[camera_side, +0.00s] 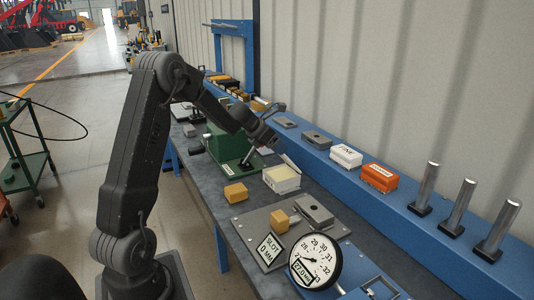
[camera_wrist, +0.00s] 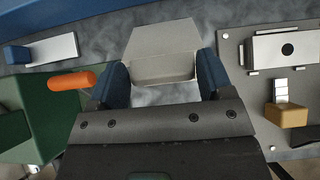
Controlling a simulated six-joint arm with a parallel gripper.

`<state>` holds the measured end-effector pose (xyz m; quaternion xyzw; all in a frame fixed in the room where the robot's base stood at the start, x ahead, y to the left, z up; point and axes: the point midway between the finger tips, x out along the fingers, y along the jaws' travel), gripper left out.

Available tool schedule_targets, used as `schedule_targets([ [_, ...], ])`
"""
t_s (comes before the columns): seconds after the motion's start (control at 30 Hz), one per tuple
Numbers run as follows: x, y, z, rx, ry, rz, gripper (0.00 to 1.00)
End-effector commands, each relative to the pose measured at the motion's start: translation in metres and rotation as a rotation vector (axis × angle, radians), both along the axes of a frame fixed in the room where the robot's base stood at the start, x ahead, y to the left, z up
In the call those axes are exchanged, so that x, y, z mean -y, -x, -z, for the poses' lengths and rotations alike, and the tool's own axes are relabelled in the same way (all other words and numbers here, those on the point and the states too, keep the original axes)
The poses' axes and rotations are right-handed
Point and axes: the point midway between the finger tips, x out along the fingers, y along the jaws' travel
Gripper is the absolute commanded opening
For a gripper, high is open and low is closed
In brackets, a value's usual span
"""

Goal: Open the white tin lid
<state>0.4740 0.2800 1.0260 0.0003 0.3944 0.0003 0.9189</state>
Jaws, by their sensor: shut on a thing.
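The white tin (camera_side: 282,182) stands on the bench, pale with a yellowish side. Its white lid (camera_side: 290,162) shows as a thin, slanted plate at the tin's top, beside my gripper (camera_side: 266,149). I cannot tell from the side view how far the lid is from the tin's rim. In the wrist view, the pale lid (camera_wrist: 163,40) lies ahead of my gripper (camera_wrist: 160,78). Its near part is between the two blue fingers, which are shut on it.
A green block fixture (camera_side: 228,145) stands behind the tin, with an orange handle (camera_wrist: 73,80) in the wrist view. A yellow block (camera_side: 235,193) is close by. A grey plate (camera_side: 270,245) with a dial gauge (camera_side: 315,261) lies nearer. Labelled boxes (camera_side: 379,177) and upright metal posts (camera_side: 425,188) line the blue ledge.

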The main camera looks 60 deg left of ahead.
Motion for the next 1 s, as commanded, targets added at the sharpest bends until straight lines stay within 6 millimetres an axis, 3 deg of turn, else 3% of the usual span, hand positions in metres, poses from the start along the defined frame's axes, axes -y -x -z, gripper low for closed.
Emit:
schedule_targets([
  [0.13, 0.001, -0.02, -0.01, 0.003, -0.001, 0.003, 0.31],
  [0.4, 0.001, -0.037, -0.015, -0.004, 0.001, 0.002, 0.32],
  [1.0, 0.001, -0.073, -0.02, -0.284, 0.001, 0.003, 0.31],
])
